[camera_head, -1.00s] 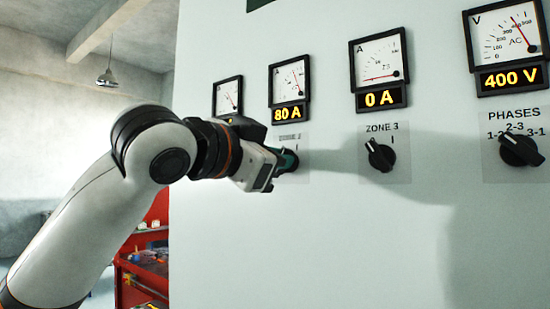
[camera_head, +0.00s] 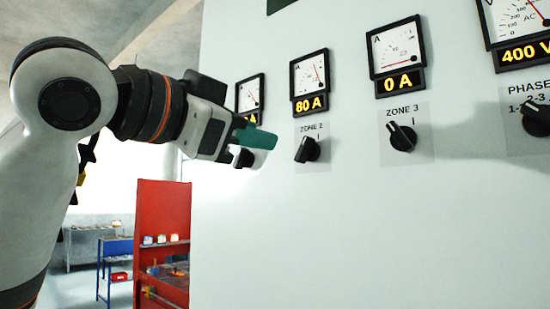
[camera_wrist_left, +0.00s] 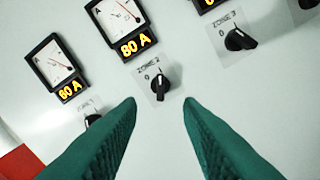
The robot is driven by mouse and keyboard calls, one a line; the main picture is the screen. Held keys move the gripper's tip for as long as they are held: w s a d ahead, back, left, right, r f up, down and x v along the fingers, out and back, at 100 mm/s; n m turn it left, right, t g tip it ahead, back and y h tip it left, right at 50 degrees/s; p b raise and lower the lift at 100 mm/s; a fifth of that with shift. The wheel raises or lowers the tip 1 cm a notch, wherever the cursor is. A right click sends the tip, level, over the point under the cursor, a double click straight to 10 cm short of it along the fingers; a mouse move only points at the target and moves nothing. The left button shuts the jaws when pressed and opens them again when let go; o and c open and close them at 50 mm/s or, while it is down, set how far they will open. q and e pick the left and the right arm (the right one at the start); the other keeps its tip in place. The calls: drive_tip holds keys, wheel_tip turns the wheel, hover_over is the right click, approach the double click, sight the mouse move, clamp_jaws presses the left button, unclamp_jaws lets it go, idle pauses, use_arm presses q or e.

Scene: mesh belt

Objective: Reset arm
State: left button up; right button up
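My left gripper (camera_head: 254,138) stands off the face of the grey cabinet (camera_head: 330,240), at the left of the head view. In the left wrist view its two green fingers (camera_wrist_left: 160,103) are spread apart with nothing between them. The zone 2 knob (camera_head: 307,149) is black and clear of the fingers; in the left wrist view it (camera_wrist_left: 160,87) sits just beyond the gap between the tips. The zone 1 knob (camera_head: 243,158) is partly hidden behind the gripper. The zone 3 knob (camera_head: 402,137) is to the right. My right gripper is in neither view.
The zone 2 meter (camera_head: 309,82) reads 80 A and the zone 3 meter (camera_head: 396,57) reads 0 A. The phases knob (camera_head: 537,119) is at the right edge. A red rack (camera_head: 163,225) and a blue table (camera_head: 116,246) stand behind at the lower left.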

use_arm(q)
drive_tip(key=shift+v, duration=0.95)
